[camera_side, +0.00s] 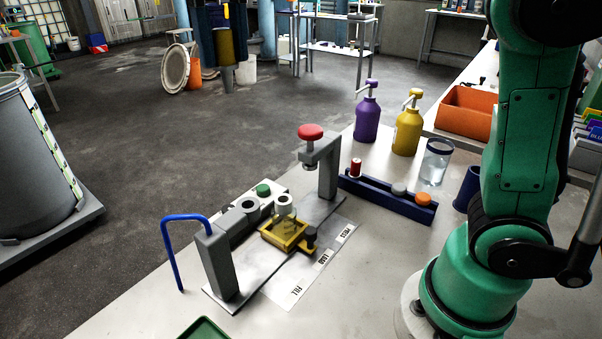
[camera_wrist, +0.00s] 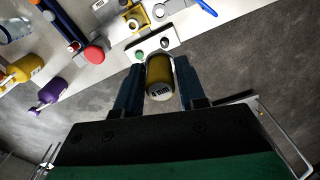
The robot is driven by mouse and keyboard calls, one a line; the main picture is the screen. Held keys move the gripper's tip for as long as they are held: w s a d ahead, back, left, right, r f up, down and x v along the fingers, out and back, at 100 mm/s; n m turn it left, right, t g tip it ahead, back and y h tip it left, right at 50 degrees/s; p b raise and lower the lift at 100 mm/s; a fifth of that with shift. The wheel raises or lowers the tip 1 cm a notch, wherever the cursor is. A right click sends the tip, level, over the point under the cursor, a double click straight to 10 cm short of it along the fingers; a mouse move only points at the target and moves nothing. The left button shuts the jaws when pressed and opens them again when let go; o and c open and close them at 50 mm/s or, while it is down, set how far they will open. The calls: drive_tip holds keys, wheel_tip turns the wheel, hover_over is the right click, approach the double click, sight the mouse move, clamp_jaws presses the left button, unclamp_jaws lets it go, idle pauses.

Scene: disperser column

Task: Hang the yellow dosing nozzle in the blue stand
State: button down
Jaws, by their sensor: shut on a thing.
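My gripper (camera_side: 226,40), with dark blue fingers, is at the top of the side view. In the wrist view my gripper (camera_wrist: 160,85) is shut on the yellow dosing nozzle (camera_wrist: 160,72), a dark yellow cylinder with a grey, marked end. The nozzle also shows in the side view (camera_side: 226,46), roughly upright and well above the floor, apart from the bench. A long dark blue stand (camera_side: 375,196) lies on the bench with red, grey and orange topped pieces in it. It is partly in view in the wrist view (camera_wrist: 66,22), away from the gripper.
A grey press fixture with a red knob (camera_side: 311,131), a yellow holder (camera_side: 285,234) and a blue bent tube (camera_side: 170,250) stands on the bench. Purple (camera_side: 367,118) and yellow (camera_side: 407,130) pump bottles, a glass jar (camera_side: 436,162) and a blue cup (camera_side: 467,188) stand behind.

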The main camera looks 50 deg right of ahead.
drive_tip(key=w+d+f+n, duration=0.1)
drive_tip(key=d+f+n, duration=0.1)
drive_tip(key=d+f, duration=0.35)
drive_tip(key=w+d+f+n, duration=0.1)
drive_tip(key=w+d+f, duration=0.1)
drive_tip(key=f, duration=0.7)
drive_tip(key=s+d+r+n, duration=0.1)
drive_tip(key=d+r, duration=0.1)
drive_tip(key=d, duration=0.4)
drive_tip(key=s+d+r, duration=0.2)
drive_tip(key=d, duration=0.5)
drive_tip(key=s+d+f+m, duration=0.2)
drive_tip(key=s+d+f, duration=0.1)
drive_tip(key=f, duration=0.4)
drive_tip(key=s+d+f+m, duration=0.2)
drive_tip(key=s+d+f, duration=0.2)
drive_tip(key=s+f, duration=0.2)
drive_tip(key=shift+s+f, duration=0.2)
drive_tip(key=shift+f, duration=0.35)
drive_tip(key=shift+f, duration=2)
